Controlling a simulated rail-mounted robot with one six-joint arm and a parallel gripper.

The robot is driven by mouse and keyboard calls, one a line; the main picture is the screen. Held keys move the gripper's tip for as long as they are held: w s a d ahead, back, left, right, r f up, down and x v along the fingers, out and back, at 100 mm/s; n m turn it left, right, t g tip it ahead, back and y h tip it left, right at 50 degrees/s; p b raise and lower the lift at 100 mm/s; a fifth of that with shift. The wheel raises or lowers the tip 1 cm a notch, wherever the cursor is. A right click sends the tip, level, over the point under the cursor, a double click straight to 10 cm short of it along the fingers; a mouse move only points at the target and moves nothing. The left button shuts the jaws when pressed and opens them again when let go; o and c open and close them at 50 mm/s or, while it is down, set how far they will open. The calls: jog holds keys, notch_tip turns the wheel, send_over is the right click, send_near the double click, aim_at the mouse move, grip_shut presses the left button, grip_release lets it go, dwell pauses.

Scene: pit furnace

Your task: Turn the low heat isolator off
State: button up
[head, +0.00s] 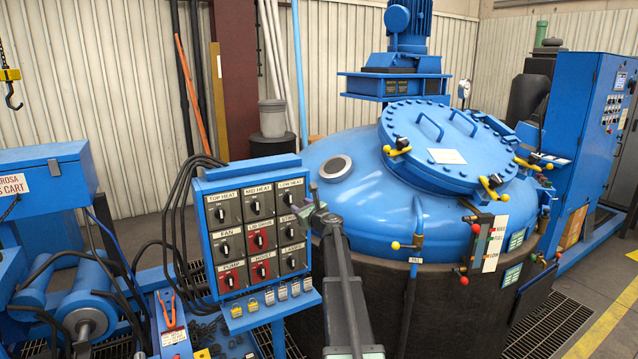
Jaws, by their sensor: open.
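The blue isolator panel (197,240) stands left of the furnace and carries several rotary switches in rows of three. The low heat isolator (291,196) is the top right switch, with a dark plate and a label reading LOW HEAT above it. Its knob is too small to read its position surely. My gripper (316,198) is open and empty, just right of the panel's right edge near the low heat isolator. It appears apart from the knob, but depth is hard to judge. My arm hides part of the furnace side behind it.
The top heat (221,213) and mid heat (255,207) switches sit left in the same row. The domed blue furnace (350,215) fills the space to the right. Black cables (180,205) loop on the left.

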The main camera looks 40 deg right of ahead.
aim_at(290, 195)
jog(key=w+d+m, duration=0.1)
jog(key=w, duration=0.2)
jog(key=w+d+m, duration=0.1)
jog(key=w, duration=0.3)
jog(key=w+d+m+h, duration=0.1)
jog(key=w, duration=0.2)
jog(key=shift+w+r+m, duration=0.2)
jog(key=shift+m, duration=0.2)
grip_shut()
